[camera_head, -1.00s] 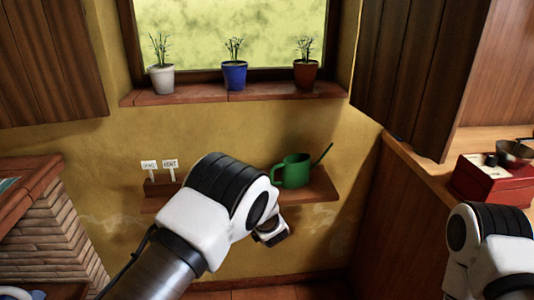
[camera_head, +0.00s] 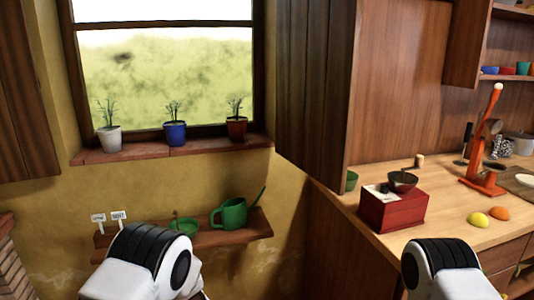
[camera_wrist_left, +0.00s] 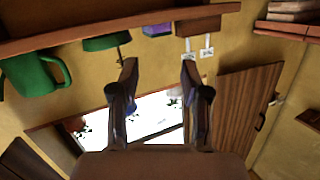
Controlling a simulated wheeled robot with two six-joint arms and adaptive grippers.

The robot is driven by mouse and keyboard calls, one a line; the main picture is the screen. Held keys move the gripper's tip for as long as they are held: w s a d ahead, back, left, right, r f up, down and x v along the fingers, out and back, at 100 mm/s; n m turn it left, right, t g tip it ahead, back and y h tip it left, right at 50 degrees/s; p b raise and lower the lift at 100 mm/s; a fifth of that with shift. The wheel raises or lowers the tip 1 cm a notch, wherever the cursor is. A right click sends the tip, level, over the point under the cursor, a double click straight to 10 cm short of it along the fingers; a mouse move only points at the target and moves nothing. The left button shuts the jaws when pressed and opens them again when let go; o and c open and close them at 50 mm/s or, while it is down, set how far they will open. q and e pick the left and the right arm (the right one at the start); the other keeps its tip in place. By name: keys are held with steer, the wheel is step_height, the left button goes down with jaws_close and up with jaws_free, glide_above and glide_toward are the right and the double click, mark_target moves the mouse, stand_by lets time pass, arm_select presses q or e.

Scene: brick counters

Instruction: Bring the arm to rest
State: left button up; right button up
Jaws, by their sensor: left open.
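My left arm (camera_head: 145,265) comes in at the bottom left of the head view, below the small wooden shelf. Its gripper is hidden there. In the left wrist view, my left gripper (camera_wrist_left: 160,88) is open, with two dark fingers apart and nothing between them. My right arm (camera_head: 442,270) shows at the bottom right of the head view; its gripper is out of view.
A wooden shelf (camera_head: 222,237) holds a green watering can (camera_head: 231,213), a green dish (camera_head: 186,225) and white labels (camera_head: 118,215). Three plant pots stand on the windowsill (camera_head: 205,146). At right, a counter (camera_head: 435,228) holds a red box (camera_head: 394,210), an orange device (camera_head: 484,160) and fruit.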

arm_select(q)
steer(key=s+a+f+m+g+h+p, duration=0.25)
steer(key=s+f, duration=0.35)
steer(key=s, duration=0.5)
steer(key=s+a+f+m+g+h+p, duration=0.2)
steer(key=s+f+g+h+p, duration=0.3)
steer(key=s, duration=0.7)
steer(key=s+d+g+h+b, duration=0.1)
steer(key=s+d+g, duration=0.1)
steer(key=s, duration=0.9)
steer(key=s+d+f+g+h+b, duration=0.1)
steer(key=s+d+g, duration=0.2)
steer(key=s, duration=0.8)
steer(key=shift+d+m, duration=0.45)
steer(key=shift+d, duration=0.5)
